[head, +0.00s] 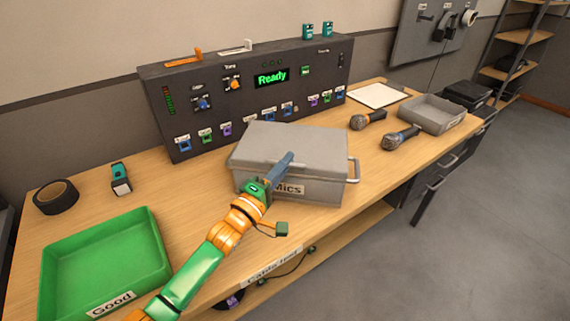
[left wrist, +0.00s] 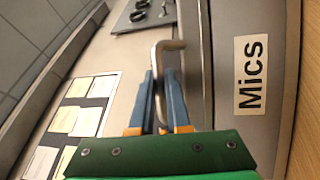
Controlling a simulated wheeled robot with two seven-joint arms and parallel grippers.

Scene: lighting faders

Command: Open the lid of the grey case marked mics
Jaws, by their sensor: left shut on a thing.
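The grey case (head: 320,189) stands on the wooden bench, with a label reading "Mics" on its front. Its grey lid (head: 300,138) lies over the body and looks closed, or nearly so. My left gripper (head: 287,160) is at the front of the case, its blue fingers over the lid's front edge. In the left wrist view, the fingers are shut on a bent metal handle (left wrist: 160,50) beside the case, and the "Mics" label (left wrist: 250,75) shows to the right. In the head view the gripper hides this handle and part of the label. My right gripper is not in view.
A dark control panel (head: 215,120) with a "Ready" display stands behind the case. A green "Good" tray (head: 150,235) is at the front left. Two microphones (head: 400,138) and a grey tray (head: 455,115) lie to the right. Black tape (head: 55,195) is at the far left.

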